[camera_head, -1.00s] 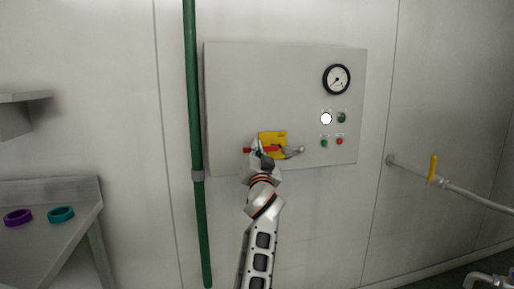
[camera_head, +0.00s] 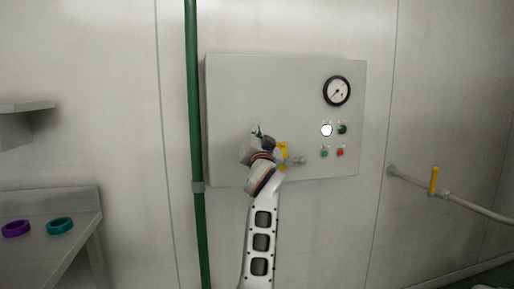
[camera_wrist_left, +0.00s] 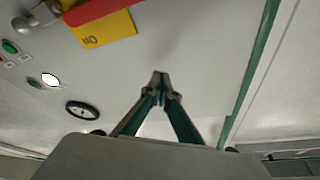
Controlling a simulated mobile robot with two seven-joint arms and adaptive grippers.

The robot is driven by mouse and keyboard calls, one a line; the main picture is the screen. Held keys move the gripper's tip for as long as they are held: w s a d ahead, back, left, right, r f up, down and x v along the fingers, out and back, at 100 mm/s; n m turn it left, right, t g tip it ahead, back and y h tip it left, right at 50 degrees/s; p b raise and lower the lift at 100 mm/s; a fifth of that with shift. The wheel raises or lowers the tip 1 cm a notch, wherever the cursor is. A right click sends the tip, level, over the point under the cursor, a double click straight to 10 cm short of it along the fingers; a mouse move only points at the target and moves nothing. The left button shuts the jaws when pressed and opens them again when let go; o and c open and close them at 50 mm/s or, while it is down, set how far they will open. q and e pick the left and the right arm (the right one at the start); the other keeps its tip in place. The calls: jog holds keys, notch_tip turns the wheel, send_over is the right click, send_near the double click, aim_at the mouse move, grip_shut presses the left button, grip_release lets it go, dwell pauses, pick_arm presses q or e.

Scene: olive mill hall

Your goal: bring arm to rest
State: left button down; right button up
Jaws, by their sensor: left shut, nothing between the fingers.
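My left gripper (camera_head: 257,130) is in front of the lower left of a grey wall panel (camera_head: 240,85). In the left wrist view its two fingertips (camera_wrist_left: 160,82) meet, with nothing between them. A yellow plate (camera_head: 283,150) on the panel is partly hidden behind my left arm in the head view. In the left wrist view the yellow plate (camera_wrist_left: 108,30) carries a red bar (camera_wrist_left: 88,10), and both lie apart from the fingertips. My right gripper cannot be made out.
The panel has a gauge (camera_head: 337,91), several small buttons and a grey knob (camera_head: 298,160). A green pipe (camera_head: 194,120) runs beside it. A pipe with a yellow lever (camera_head: 434,178) is at the right. A metal table (camera_head: 75,205) at the left bears purple and teal rings.

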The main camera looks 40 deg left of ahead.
pick_arm(q)
jog(key=shift+r, duration=0.65)
jog(key=shift+d, duration=0.1)
